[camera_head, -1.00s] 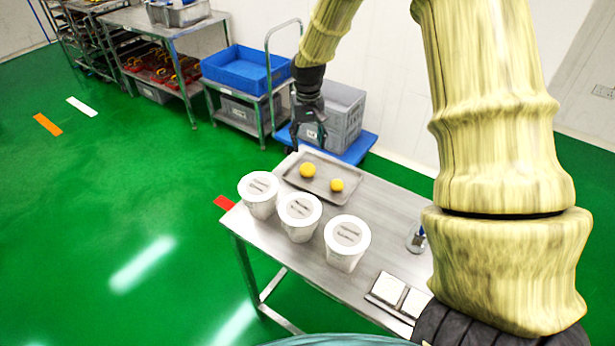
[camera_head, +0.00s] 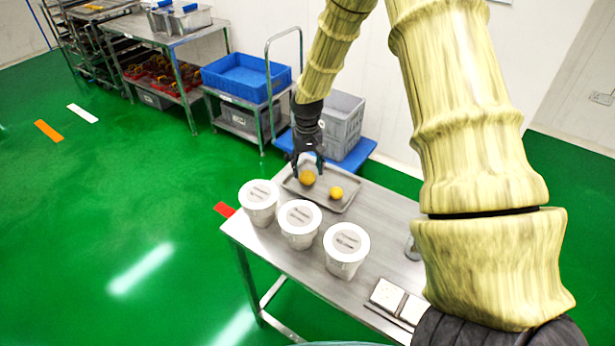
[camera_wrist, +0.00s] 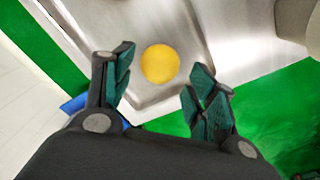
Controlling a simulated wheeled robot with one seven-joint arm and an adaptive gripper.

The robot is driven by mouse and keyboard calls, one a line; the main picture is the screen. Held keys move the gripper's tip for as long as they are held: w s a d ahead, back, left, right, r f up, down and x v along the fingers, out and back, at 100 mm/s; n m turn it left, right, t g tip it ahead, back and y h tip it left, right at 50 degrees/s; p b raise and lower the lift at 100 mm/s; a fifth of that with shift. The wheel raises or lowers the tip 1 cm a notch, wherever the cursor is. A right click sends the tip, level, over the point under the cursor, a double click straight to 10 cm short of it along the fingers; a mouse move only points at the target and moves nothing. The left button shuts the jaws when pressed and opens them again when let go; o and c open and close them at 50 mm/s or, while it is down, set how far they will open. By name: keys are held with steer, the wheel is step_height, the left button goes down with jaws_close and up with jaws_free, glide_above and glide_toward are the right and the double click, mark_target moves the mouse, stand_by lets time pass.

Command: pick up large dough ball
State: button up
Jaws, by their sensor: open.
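The large dough ball (camera_head: 307,179) is yellow and sits at the left end of a grey metal tray (camera_head: 336,207). A smaller yellow dough ball (camera_head: 336,193) sits to its right on the same tray. My gripper (camera_head: 309,166) is open and empty, at the large ball in the head view and partly overlapping it. In the wrist view, one dough ball (camera_wrist: 160,63) shows beyond and between the open fingertips (camera_wrist: 160,88). I cannot tell the exact gap between fingers and ball.
Several white lidded tubs stand along the table's near edge, one of them (camera_head: 299,224) close to the tray. Two white square items (camera_head: 387,294) lie at the table's near right. A grey crate (camera_head: 343,125) on a blue trolley and a blue bin (camera_head: 246,74) stand behind.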

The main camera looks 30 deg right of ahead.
mark_target(307, 182)
steer(key=shift+w+f+p, duration=0.1)
steer(key=shift+f+p, duration=0.55)
steer(key=shift+f, duration=1.4)
steer(key=c, duration=0.8)
